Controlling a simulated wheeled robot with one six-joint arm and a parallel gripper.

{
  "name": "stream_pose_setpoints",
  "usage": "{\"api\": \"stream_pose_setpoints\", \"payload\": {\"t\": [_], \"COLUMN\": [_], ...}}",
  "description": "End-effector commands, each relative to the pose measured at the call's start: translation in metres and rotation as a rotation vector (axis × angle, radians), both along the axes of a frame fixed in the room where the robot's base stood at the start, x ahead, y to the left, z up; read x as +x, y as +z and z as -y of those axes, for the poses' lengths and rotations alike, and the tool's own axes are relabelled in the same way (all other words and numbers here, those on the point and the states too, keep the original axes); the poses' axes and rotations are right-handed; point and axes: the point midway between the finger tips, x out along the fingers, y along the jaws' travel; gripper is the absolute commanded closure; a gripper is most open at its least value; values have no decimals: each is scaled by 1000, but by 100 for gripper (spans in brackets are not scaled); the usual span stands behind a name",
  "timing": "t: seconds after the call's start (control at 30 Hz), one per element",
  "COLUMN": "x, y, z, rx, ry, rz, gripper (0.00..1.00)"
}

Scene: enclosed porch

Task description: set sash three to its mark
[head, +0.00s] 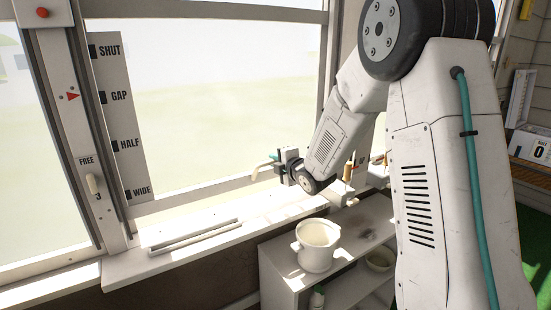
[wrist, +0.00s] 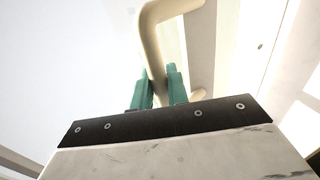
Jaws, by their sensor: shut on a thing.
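The window sash (head: 220,186) has its bottom rail near the sill in the head view, level with WIDE on the scale board (head: 115,125). The board reads SHUT, GAP, HALF and WIDE from top to bottom. A red arrow (head: 73,96) points at the GAP line. A lever (head: 93,185) marked 3 sits under the word FREE. My gripper (head: 275,159) is at the rail's right part. In the wrist view its green fingers (wrist: 160,80) are shut on a cream curved handle (wrist: 152,35); the handle's far end shows to the right of the fingers.
A low white shelf (head: 283,262) stands under the sill, with a cream pot (head: 317,245) on top below my arm. A bowl (head: 380,261) is on the shelf's right side. The sill (head: 190,240) carries a thin rail.

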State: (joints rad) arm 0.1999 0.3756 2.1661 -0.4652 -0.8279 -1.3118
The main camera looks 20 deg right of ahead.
Motion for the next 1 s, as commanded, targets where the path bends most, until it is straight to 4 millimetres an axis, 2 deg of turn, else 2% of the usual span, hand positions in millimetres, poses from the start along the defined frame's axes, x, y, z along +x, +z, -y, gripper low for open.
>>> {"api": "stream_pose_setpoints", "payload": {"t": [0.03, 0.1, 0.2, 0.33, 0.73, 0.77, 0.8, 1.0], "x": [-2, -2, -2, -2, -3, -3, -3, -2], "y": [-21, -41, -65, -85, -93, -94, -94, -91], "z": [0, -1, -1, -1, -1, -1, -1, 0], "rx": [2, 2, 2, 1, 0, 0, 0, 1], "ry": [0, 0, 0, 0, -1, -1, -1, -1], "rz": [-19, -20, -19, -15, -19, -19, -19, -14], "gripper": [100, 100, 100, 100, 100, 76, 66, 66]}}
